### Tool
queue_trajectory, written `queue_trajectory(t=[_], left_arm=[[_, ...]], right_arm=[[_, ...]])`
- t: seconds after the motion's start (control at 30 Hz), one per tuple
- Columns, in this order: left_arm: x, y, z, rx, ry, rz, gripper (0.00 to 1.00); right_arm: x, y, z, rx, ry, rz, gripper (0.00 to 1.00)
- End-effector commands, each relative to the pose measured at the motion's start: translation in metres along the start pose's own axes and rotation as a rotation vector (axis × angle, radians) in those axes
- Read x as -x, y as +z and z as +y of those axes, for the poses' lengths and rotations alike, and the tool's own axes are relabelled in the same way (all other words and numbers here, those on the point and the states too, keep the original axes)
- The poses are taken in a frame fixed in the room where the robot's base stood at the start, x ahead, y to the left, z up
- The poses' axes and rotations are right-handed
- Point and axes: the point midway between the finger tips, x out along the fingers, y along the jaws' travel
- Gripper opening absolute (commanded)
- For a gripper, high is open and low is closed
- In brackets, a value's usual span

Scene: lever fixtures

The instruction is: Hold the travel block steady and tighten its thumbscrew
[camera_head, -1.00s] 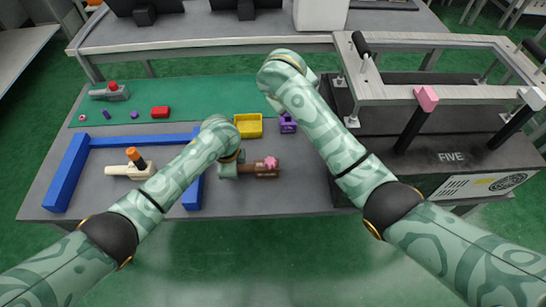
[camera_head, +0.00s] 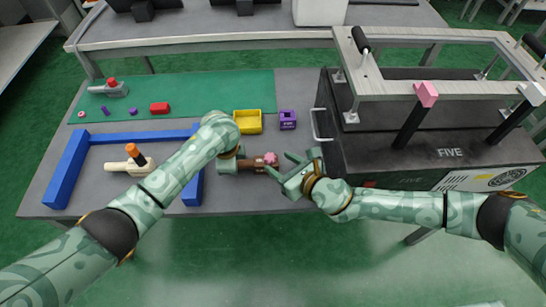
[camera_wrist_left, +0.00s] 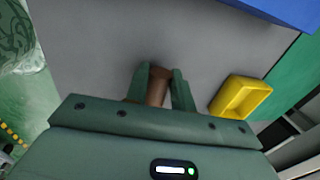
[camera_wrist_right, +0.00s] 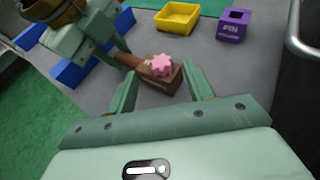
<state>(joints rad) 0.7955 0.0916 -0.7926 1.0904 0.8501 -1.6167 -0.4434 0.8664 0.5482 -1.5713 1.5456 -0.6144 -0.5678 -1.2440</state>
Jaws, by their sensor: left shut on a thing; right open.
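The travel block is a brown block (camera_head: 254,168) lying on the grey table. Its pink, lobed thumbscrew (camera_head: 270,158) sits on top near its right end. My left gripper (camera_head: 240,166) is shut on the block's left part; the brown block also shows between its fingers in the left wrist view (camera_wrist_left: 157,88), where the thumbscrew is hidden. My right gripper (camera_head: 281,164) is open beside the block's right end. In the right wrist view the thumbscrew (camera_wrist_right: 160,65) appears just beyond and between its open fingers, with nothing gripped.
A yellow bin (camera_head: 248,122) and a purple box (camera_head: 288,119) stand behind the block. A blue frame (camera_head: 65,170) and a lever fixture with an orange knob (camera_head: 133,152) are at left. A large dark cabinet (camera_head: 430,150) with a metal handle fills the right.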

Motion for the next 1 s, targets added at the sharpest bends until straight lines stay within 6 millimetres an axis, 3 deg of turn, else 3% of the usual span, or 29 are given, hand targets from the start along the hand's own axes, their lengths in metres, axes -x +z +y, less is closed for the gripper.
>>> queue_trajectory(t=[0.1, 0.23, 0.57, 0.73, 1.0], left_arm=[[0.0, 0.0, 0.0, 0.0, -0.001, 0.0, 0.0], [0.0, 0.0, 0.0, 0.0, -0.001, 0.0, 0.0], [0.0, 0.0, 0.0, 0.0, 0.0, 0.0, 0.0], [0.0, 0.0, 0.0, 0.0, 0.0, 0.0, 0.0], [0.0, 0.0, 0.0, 0.0, 0.0, 0.0, 0.0]], right_arm=[[-0.022, 0.001, 0.0, 0.0, -0.001, -0.001, 0.52], [-0.036, 0.0, 0.0, -0.001, -0.002, 0.0, 0.52], [-0.042, 0.001, 0.0, -0.004, -0.002, 0.0, 0.52], [-0.042, 0.001, -0.001, -0.004, -0.003, 0.0, 0.1], [-0.043, 0.001, 0.003, -0.038, -0.074, -0.006, 0.07]])
